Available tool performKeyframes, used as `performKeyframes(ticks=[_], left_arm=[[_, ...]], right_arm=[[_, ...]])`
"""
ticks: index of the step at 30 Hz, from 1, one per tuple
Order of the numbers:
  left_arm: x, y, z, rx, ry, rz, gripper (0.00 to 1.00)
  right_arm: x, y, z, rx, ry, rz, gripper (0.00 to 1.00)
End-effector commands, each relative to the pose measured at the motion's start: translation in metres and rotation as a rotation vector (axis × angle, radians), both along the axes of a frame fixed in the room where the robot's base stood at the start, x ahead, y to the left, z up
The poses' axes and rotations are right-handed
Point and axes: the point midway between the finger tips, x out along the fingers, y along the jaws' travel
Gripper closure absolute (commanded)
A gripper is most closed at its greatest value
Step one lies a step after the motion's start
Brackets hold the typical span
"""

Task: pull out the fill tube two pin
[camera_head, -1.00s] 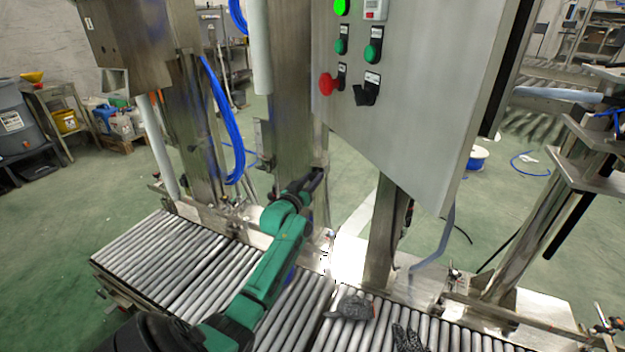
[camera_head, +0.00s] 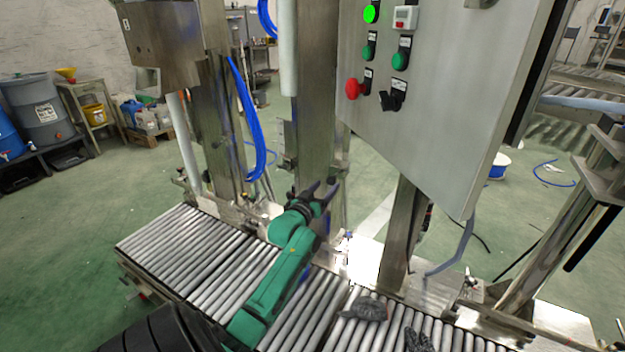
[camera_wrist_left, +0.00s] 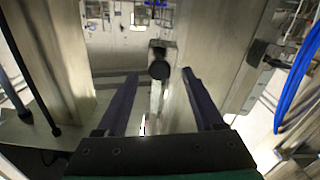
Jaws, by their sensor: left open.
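A round black knob (camera_wrist_left: 159,70) on a small dark block shows in the left wrist view, between my left fingertips and beyond them. I take it for the pin, but no label shows. My left gripper (camera_wrist_left: 160,76) is open and empty, with one dark finger on each side of the knob in the picture. In the head view, my left gripper (camera_head: 321,190) is in front of the middle steel column (camera_head: 315,110), above the conveyor. A white fill tube (camera_head: 287,50) hangs higher up beside that column.
A roller conveyor (camera_head: 200,255) runs below my left arm, with a grey glove (camera_head: 366,309) on it. A control box (camera_head: 450,90) hangs to the right of the gripper. Blue hoses (camera_head: 252,125) hang at the left. A second black knob (camera_wrist_left: 258,52) shows in the left wrist view.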

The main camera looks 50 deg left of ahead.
Motion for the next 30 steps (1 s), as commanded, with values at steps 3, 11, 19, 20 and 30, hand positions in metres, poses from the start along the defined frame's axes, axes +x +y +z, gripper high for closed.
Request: performKeyframes(ticks=[3, 11, 19, 20, 30], left_arm=[[-0.035, -0.011, -0.001, -0.001, 0.006, 0.000, 0.31], [-0.095, -0.030, -0.001, -0.001, 0.004, 0.000, 0.31], [-0.105, -0.033, 0.000, 0.000, 0.001, 0.001, 0.31], [-0.105, -0.033, 0.000, 0.000, 0.001, 0.001, 0.31], [-0.104, -0.033, 0.000, -0.002, 0.002, 0.001, 0.31]], right_arm=[[-0.001, -0.001, 0.006, -0.001, 0.001, 0.001, 0.00], [-0.001, -0.001, 0.008, -0.001, 0.002, 0.001, 0.00], [-0.002, -0.001, 0.008, -0.002, 0.003, 0.001, 0.00], [-0.002, -0.001, 0.008, -0.002, 0.003, 0.001, 0.00], [-0.002, -0.001, 0.008, -0.002, 0.004, 0.001, 0.00]])
